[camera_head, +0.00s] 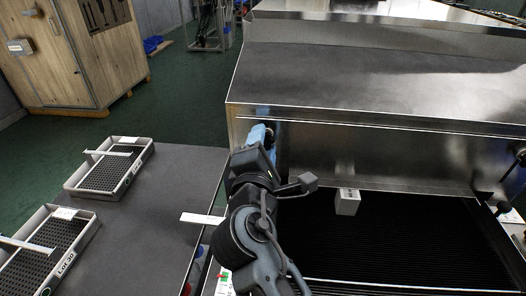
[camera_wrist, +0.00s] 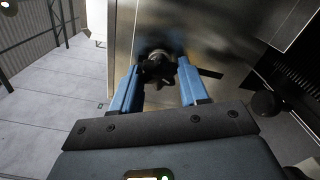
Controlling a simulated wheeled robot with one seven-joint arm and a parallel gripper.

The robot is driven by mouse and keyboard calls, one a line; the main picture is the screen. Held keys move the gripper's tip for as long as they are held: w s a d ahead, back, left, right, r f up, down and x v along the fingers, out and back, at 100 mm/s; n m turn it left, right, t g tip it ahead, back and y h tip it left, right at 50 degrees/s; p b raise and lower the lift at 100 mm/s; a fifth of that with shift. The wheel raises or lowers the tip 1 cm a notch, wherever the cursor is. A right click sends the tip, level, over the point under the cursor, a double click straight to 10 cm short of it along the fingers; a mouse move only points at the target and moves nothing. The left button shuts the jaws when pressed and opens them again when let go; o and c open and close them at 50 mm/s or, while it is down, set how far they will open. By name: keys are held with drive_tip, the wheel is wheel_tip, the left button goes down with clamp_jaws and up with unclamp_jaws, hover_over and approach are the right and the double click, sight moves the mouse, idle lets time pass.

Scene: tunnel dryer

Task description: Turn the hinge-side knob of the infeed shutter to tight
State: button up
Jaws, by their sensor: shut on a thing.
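In the wrist view a dark lobed knob (camera_wrist: 158,68) sits on a shaft at the metal face of the dryer. My gripper (camera_wrist: 160,78) has its two blue fingers on either side of this knob and is shut on it. In the head view my gripper (camera_head: 264,136) is at the left end of the infeed shutter (camera_head: 350,155), and my arm hides the knob there. A dark bar sticks out to the right behind the knob in the wrist view. Whether the knob is tight cannot be told. Another dark knob (camera_head: 520,153) shows at the shutter's right end.
A small grey box (camera_head: 347,201) stands on the dark conveyor belt (camera_head: 400,245) under the shutter. Two grey trays (camera_head: 128,182) (camera_head: 70,262) lie on a dark table (camera_head: 165,205) at left. A wooden cabinet (camera_head: 65,55) stands behind. Green floor (camera_head: 185,95) beyond the table is open.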

drive_tip(key=m+b, duration=0.9)
drive_tip(key=m, duration=0.4)
drive_tip(key=shift+d, duration=0.1)
idle(0.5)
drive_tip(key=o, duration=1)
drive_tip(key=shift+r, duration=0.1)
drive_tip(key=shift+o, duration=0.2)
